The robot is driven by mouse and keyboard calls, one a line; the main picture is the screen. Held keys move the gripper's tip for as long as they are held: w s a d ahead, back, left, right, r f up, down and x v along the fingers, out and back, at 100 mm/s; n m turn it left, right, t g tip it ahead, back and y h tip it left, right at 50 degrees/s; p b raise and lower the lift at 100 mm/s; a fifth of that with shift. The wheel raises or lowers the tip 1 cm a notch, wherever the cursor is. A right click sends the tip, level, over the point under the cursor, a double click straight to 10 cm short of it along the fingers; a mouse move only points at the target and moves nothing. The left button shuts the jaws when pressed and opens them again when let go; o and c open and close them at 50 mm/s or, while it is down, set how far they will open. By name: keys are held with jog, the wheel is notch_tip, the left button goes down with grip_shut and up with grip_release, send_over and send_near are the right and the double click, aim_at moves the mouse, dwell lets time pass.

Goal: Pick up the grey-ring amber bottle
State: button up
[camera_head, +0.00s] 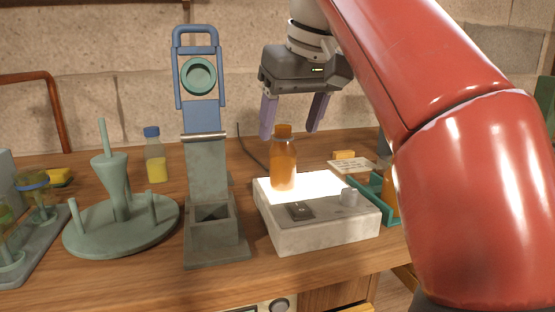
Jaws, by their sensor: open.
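An amber bottle (284,165) with an orange-brown cap stands upright on the bright lit top of a pale box (312,238). A second amber bottle (391,196) stands at the right in a green rack, mostly hidden by my red arm. My gripper (291,130) is open and empty, pointing down above the lit box. Its two purple fingers appear on either side of the first bottle's cap in the picture. I cannot tell whether they are level with it in depth; no contact shows.
A tall blue and grey-green press (208,170) stands left of the lit box. Further left are a green stand with pegs (121,225), a yellow-filled bottle (154,158) and a grey rack (40,248). A card (352,166) lies behind the box. The green rack (368,195) is close right.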

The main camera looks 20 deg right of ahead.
aim_at(286, 141)
jog(key=b+x, duration=0.2)
jog(key=x, duration=0.5)
jog(key=shift+b, duration=0.35)
jog(key=shift+c, duration=0.5)
jog(key=c, duration=1.1)
jog(key=shift+r, duration=0.15)
jog(key=shift+r+p, duration=2.25)
jog(key=shift+r, duration=2.3)
jog(key=shift+d+r, duration=0.1)
jog(key=shift+r, duration=0.1)
